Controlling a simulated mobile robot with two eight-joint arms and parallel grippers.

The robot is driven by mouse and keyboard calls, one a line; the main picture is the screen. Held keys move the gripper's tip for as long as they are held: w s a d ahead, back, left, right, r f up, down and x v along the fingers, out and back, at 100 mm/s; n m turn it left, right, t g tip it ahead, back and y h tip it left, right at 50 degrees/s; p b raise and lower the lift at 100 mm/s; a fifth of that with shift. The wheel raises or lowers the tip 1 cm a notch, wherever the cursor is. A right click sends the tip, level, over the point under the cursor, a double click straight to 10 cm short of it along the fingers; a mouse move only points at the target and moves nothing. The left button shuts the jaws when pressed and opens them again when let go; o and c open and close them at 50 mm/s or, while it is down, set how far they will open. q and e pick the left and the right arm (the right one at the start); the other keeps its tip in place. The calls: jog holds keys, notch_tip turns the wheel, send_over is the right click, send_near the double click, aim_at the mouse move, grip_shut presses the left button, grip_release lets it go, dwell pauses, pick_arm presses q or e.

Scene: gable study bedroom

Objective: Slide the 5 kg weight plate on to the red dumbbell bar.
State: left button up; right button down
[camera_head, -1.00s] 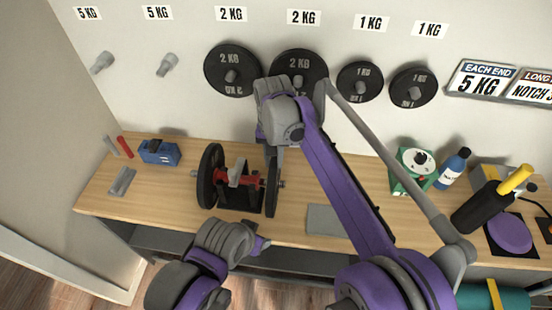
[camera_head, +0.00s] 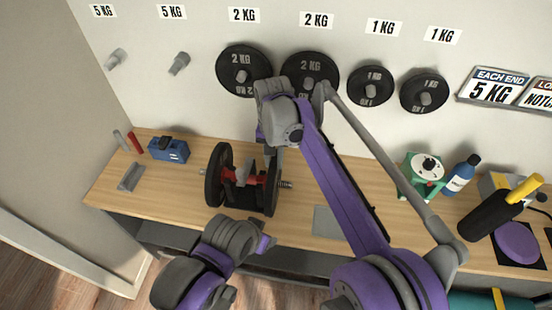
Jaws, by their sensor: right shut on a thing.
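The red dumbbell bar (camera_head: 229,172) lies across a dark stand on the desk. A black weight plate (camera_head: 214,175) is around its left part. A second black plate (camera_head: 273,187) is upright on its right part, with the threaded grey bar end (camera_head: 287,185) sticking out beyond it. No number can be read on either plate. My right gripper (camera_head: 273,160) comes down from above and is shut on the right plate's upper edge; its own arm partly hides the fingertips. My left arm is low in front of the desk, and its jaws do not show.
Both 5 KG wall pegs (camera_head: 179,64) are bare. The 2 KG plates (camera_head: 243,70) and 1 KG plates (camera_head: 424,92) hang on theirs. A blue box (camera_head: 170,150) is left of the dumbbell. A grey mat (camera_head: 328,222), green scale (camera_head: 415,178) and blue bottle (camera_head: 461,174) are right.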

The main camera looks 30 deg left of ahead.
jog(key=shift+s+a, duration=0.1)
jog(key=shift+a, duration=0.3)
jog(key=c, duration=0.6)
grip_release()
notch_tip(320, 180, up, 11)
jog(key=p, duration=0.1)
jog(key=shift+f, duration=0.1)
